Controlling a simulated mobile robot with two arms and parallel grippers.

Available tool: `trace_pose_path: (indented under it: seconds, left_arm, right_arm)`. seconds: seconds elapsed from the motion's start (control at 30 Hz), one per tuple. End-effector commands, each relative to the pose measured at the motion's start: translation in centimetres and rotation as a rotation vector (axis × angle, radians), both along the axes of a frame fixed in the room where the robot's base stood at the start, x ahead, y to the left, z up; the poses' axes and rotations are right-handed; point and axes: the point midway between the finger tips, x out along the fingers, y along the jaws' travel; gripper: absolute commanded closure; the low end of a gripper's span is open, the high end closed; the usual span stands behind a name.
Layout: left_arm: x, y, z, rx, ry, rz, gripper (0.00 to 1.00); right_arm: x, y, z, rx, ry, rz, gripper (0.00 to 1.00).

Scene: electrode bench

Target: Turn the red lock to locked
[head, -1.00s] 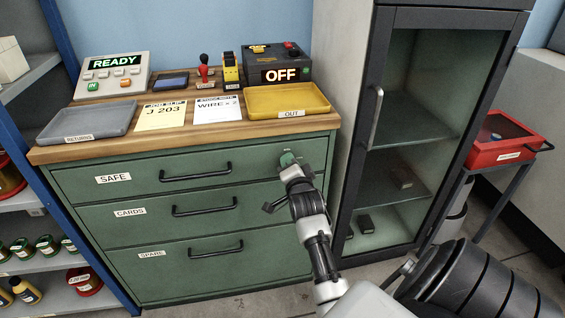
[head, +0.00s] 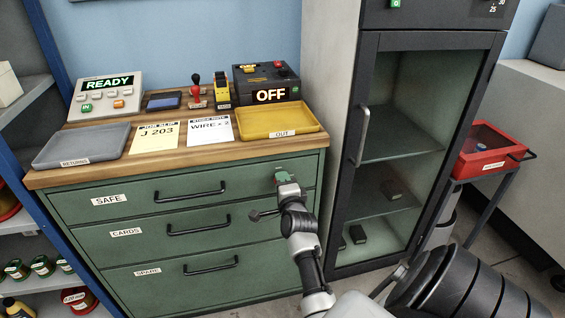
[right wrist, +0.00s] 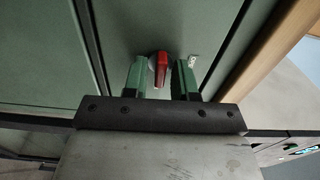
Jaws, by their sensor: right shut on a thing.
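The red lock (right wrist: 161,70) is a small red knob on the green cabinet front, seen end-on in the right wrist view. A small white label (right wrist: 193,61) sits beside it. In the head view the lock is hidden behind my right gripper (head: 284,180), at the upper right of the drawer marked SAFE (head: 150,197). My right gripper's green fingers (right wrist: 160,80) stand on both sides of the red knob and are shut on it; the contact itself is hard to see. The SAFE drawer looks closed. My left gripper is not in view.
The wooden top holds a yellow OUT tray (head: 283,133), a grey RETURNS tray (head: 62,162), a READY panel (head: 107,95) and an OFF box (head: 268,84). A glass-door cabinet (head: 354,150) stands close to the right. Drawer handles (head: 190,193) stick out at the left.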

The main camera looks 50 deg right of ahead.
Motion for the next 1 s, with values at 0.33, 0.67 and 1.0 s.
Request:
trace_pose_path:
  seconds: [0.33, 0.67, 1.0]
  left_arm:
    - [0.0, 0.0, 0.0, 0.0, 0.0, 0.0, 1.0]
    - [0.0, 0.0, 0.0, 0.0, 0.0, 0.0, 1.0]
    - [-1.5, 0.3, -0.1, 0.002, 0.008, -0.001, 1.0]
  right_arm:
    - [0.0, 0.0, 0.0, 0.0, 0.001, 0.0, 0.65]
    - [-0.2, 0.1, 0.0, -0.001, 0.002, 0.0, 0.64]
    - [-5.2, 3.2, -0.1, 0.001, 0.003, 0.0, 0.64]
